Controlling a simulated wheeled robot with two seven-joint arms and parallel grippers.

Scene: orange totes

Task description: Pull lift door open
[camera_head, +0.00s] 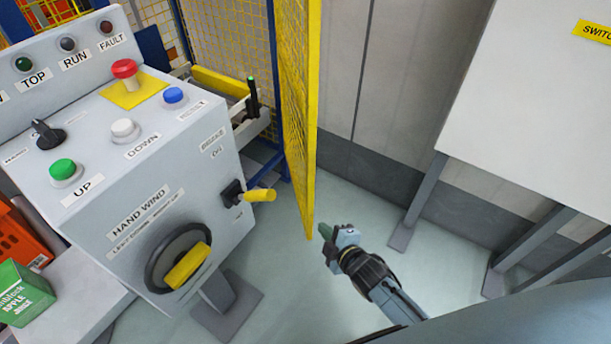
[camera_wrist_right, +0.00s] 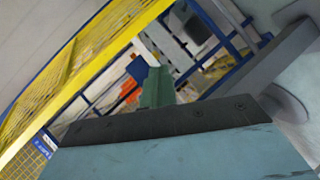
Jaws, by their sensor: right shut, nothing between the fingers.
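The lift door (camera_head: 297,110) is a yellow-framed mesh panel, seen nearly edge-on in the head view and swung out from the blue frame (camera_head: 273,80). My right gripper (camera_head: 326,236) is shut and empty, just right of the door's lower front end. I cannot tell if it touches the door. In the right wrist view the door's yellow frame (camera_wrist_right: 90,70) runs diagonally at upper left, beside the green fingertips (camera_wrist_right: 155,85). My left gripper is not in view.
A grey control box (camera_head: 150,170) with buttons, a yellow hand-wind handle (camera_head: 187,265) and a yellow brake lever (camera_head: 260,195) stands left. A white cabinet (camera_head: 530,110) on grey legs stands right. Open floor lies between.

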